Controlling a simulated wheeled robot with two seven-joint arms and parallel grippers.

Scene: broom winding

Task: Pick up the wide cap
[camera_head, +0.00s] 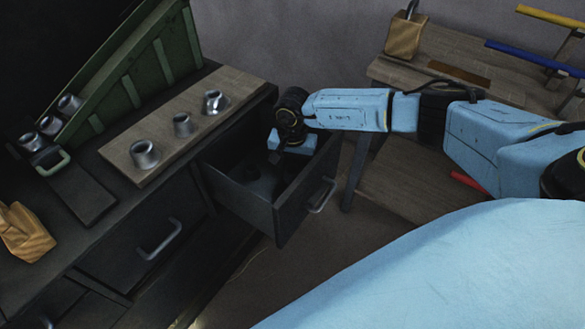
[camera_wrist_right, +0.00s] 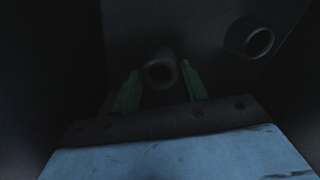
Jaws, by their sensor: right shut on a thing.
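My right gripper (camera_head: 291,142) reaches down into the open dark drawer (camera_head: 285,212). Its fingertips are hidden in the head view. In the right wrist view its green fingers (camera_wrist_right: 160,84) are shut on a dark round cap (camera_wrist_right: 160,70) with a hollow centre, one finger on each side. A second dark cap (camera_wrist_right: 249,37) lies apart from it, to the upper right in the drawer. The light is dim, and I cannot tell from these views which of the two caps is wider. My left gripper is not in view.
A wooden board (camera_head: 205,130) on the dark cabinet holds three metal collars. A green bin (camera_head: 120,75) stands behind it. The drawer walls closely surround my right gripper. A wooden bench (camera_head: 440,55) stands at the right.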

